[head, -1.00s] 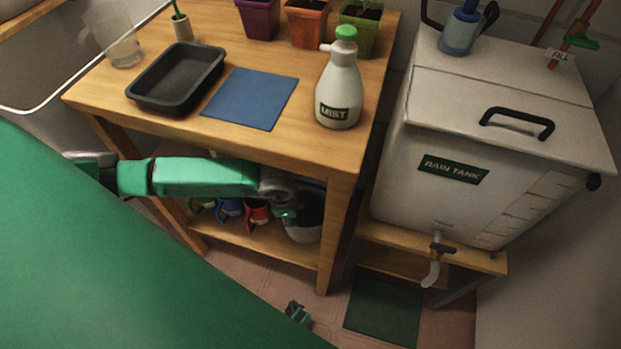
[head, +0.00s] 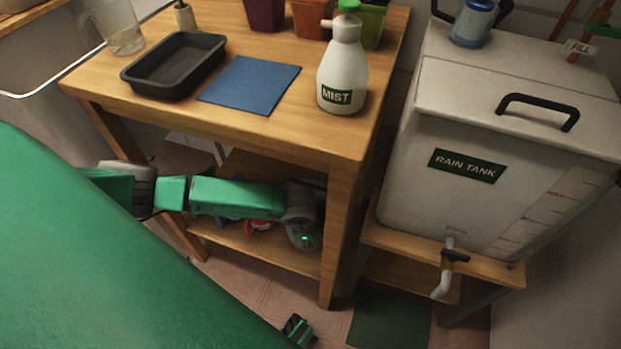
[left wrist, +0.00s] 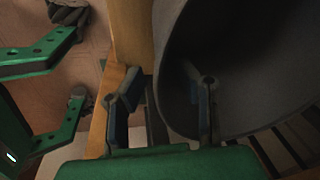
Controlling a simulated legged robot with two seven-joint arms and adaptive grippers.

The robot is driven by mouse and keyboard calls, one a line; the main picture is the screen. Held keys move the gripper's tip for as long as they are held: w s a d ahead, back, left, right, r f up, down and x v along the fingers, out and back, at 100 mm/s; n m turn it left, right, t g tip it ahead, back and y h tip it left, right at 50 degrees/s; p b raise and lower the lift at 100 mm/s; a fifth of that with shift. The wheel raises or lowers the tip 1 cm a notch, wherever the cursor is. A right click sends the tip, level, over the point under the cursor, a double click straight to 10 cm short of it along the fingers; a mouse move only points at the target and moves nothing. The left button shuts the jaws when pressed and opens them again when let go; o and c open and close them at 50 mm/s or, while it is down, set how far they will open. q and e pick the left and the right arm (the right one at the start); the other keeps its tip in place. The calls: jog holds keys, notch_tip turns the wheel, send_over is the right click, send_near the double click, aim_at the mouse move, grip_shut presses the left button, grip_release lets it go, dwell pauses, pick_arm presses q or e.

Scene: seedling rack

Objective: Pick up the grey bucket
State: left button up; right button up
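The grey bucket (left wrist: 250,65) fills the right of the left wrist view, its round mouth facing the camera. My left gripper (left wrist: 162,95) is open at its near rim. One finger lies over the bucket's mouth, the other outside beside a wooden post; the rim edge passes between them with clear gaps. I cannot tell whether either finger touches it. In the head view my left arm reaches under the table to the lower shelf, and its wrist hides the fingers and most of the bucket.
The wooden table (head: 215,128) holds a black tray (head: 150,85), a blue mat (head: 262,73) and a mist bottle (head: 343,72). Its front leg (head: 337,240) stands close to my left wrist. Red and blue items sit on the lower shelf (head: 265,258). The rain tank (head: 420,195) is at right.

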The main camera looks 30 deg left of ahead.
pick_arm(q)
jog(key=shift+w+f, duration=0.15)
jog(key=shift+f, duration=0.6)
jog(key=shift+a, duration=0.25)
jog(key=shift+c, duration=0.8)
jog(key=shift+a, duration=0.2)
grip_shut()
jog(key=shift+d, duration=0.15)
